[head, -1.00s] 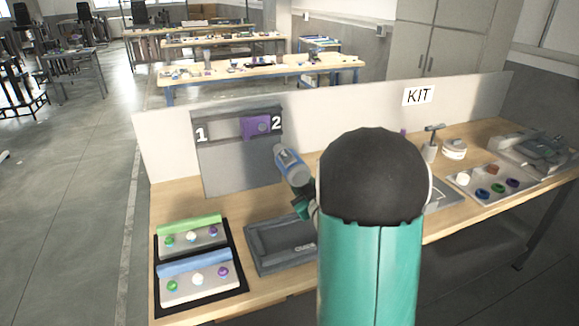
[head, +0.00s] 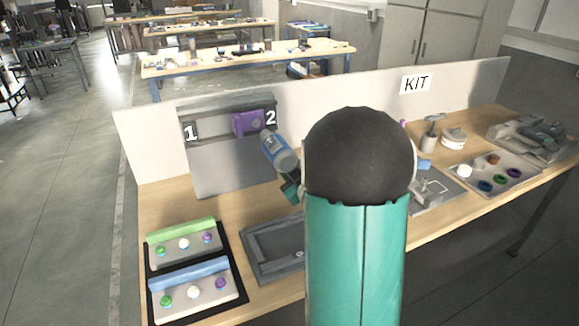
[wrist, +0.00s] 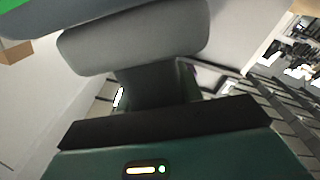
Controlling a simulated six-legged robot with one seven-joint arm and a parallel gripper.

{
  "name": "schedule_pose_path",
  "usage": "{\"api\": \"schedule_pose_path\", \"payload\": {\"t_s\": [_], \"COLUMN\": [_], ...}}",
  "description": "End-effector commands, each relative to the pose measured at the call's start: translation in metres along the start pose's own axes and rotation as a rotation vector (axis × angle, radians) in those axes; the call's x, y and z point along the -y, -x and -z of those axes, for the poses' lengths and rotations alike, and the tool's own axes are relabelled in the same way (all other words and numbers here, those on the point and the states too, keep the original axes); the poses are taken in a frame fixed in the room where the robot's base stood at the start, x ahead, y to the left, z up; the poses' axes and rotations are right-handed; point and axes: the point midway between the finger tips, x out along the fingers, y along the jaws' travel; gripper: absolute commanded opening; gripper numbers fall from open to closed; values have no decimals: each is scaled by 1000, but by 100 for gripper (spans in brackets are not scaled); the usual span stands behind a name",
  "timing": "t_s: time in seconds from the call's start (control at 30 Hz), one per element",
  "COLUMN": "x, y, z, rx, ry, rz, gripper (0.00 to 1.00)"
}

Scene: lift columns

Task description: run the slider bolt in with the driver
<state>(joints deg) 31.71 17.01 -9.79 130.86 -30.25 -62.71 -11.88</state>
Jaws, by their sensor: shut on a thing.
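The purple slider block (head: 244,125) sits in the slot of the upright grey panel (head: 224,170), close to the label 2. A darker round spot, perhaps the bolt, shows on its right part. The blue and grey driver (head: 278,151) is tilted, its upper end just below and right of the slider. I cannot tell whether its tip touches the bolt. My gripper (head: 291,186) is shut on the driver's lower end, partly hidden by my arm. In the wrist view a grey rounded body, likely the driver (wrist: 135,42), fills the upper middle; its tip and the bolt are not visible there.
A dark grey tray (head: 250,266) lies below the panel. A black tray (head: 243,283) with green and blue button boxes is at front left. At right are a fixture (head: 437,190), a tray of coloured pieces (head: 476,166) and a KIT sign (head: 416,84). My arm hides the table's middle.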

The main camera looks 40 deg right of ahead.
Motion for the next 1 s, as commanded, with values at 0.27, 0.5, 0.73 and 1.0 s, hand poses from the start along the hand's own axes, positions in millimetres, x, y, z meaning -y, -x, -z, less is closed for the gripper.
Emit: {"api": "schedule_pose_path", "payload": {"t_s": [0.27,0.5,0.73,1.0], "x": [-2,-2,-1,-1], "y": [-16,-42,-61,-68], "z": [1,1,2,2], "rx": [-4,-5,-4,-4], "ry": [1,2,1,1], "rz": [-3,-3,-2,-2], "gripper": [0,0,0,0]}}
